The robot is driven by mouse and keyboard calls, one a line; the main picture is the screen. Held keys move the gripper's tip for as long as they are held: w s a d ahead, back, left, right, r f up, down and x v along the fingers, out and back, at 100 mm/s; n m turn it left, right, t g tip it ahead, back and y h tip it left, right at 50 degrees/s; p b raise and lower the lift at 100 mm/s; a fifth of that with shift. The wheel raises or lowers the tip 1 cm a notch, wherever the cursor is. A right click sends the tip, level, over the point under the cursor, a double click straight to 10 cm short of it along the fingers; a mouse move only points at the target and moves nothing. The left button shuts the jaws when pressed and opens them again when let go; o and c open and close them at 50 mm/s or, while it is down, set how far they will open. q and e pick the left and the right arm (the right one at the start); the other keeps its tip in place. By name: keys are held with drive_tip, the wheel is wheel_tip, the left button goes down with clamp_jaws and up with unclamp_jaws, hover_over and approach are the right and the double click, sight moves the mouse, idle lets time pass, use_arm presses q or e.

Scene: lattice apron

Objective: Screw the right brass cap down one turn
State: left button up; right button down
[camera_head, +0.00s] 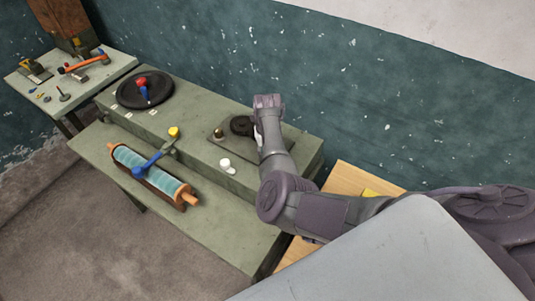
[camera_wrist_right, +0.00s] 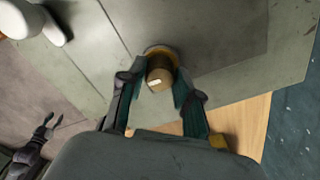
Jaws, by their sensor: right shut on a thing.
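In the right wrist view, a brass cap (camera_wrist_right: 160,75) with a pale mark sits at a darker brass ring on the grey-green surface. My right gripper (camera_wrist_right: 159,84) has one finger on each side of it and is shut on it. In the head view my right forearm hides this cap and the fingers. Another small brass knob (camera_head: 219,132) stands on a dark plate (camera_head: 229,145), left of the forearm. My left gripper (camera_wrist_right: 47,125) shows at the lower left of the wrist view, empty, its fingers apart; it is not in the head view.
A black round part (camera_head: 240,125) sits close beside my forearm. A white cup (camera_head: 225,164) stands at the front of the raised block. A black disc (camera_head: 145,90) is at the far left end. The wall runs behind.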

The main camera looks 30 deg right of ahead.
drive_tip(key=shift+w+r, duration=0.15)
idle(0.4)
drive_tip(key=c, duration=1.1)
unclamp_jaws()
drive_tip(key=o, duration=0.3)
wheel_tip(320, 180, up, 12)
